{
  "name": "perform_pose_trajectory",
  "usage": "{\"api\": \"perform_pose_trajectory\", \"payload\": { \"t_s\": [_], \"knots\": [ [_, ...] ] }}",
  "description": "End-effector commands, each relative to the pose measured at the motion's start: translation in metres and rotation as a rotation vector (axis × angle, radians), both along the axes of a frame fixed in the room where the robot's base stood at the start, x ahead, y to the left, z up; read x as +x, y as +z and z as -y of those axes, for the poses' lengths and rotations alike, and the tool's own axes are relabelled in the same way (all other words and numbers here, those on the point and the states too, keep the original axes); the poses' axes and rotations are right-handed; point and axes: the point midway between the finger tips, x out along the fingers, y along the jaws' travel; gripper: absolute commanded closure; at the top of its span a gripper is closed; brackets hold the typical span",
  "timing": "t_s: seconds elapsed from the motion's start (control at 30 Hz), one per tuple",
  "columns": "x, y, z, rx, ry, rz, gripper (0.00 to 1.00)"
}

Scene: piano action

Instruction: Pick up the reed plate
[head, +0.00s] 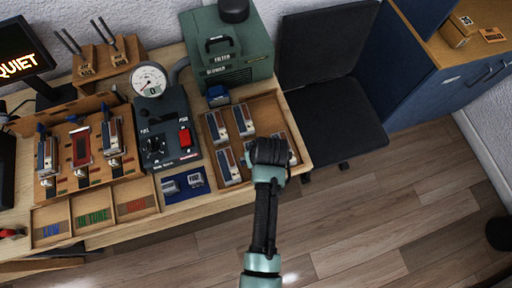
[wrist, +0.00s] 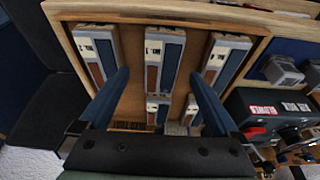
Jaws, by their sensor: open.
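Several reed plates lie in a wooden tray (head: 266,103) at the right end of the bench; each is a narrow block with silver, blue and brown strips and a white label. In the head view one reed plate (head: 217,126) lies at the tray's left and another (head: 243,119) beside it. My gripper (head: 270,158) is over the tray's front right part and hides some of the plates. In the wrist view my gripper (wrist: 159,74) is open, its two blue fingers apart and empty. A reed plate (wrist: 165,57) shows between the fingers, with others on either side.
A black control box with a gauge (head: 150,79) and red switch stands left of the tray. A green blower (head: 228,45) is behind it. A blue mat (head: 186,195) holds small metal blocks. A dark chair (head: 338,110) stands to the right; a wooden jig (head: 80,150) is at left.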

Motion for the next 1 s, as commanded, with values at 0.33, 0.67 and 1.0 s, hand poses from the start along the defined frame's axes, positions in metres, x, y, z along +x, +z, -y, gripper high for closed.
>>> {"api": "perform_pose_trajectory", "payload": {
  "t_s": [0.33, 0.67, 1.0],
  "knots": [
    [0.011, -0.032, -0.006, 0.0, 0.0, 0.0, 0.03],
    [0.012, -0.033, -0.006, 0.0, 0.0, 0.001, 0.11],
    [0.012, -0.033, -0.006, 0.0, 0.0, 0.001, 0.73]
  ]
}}
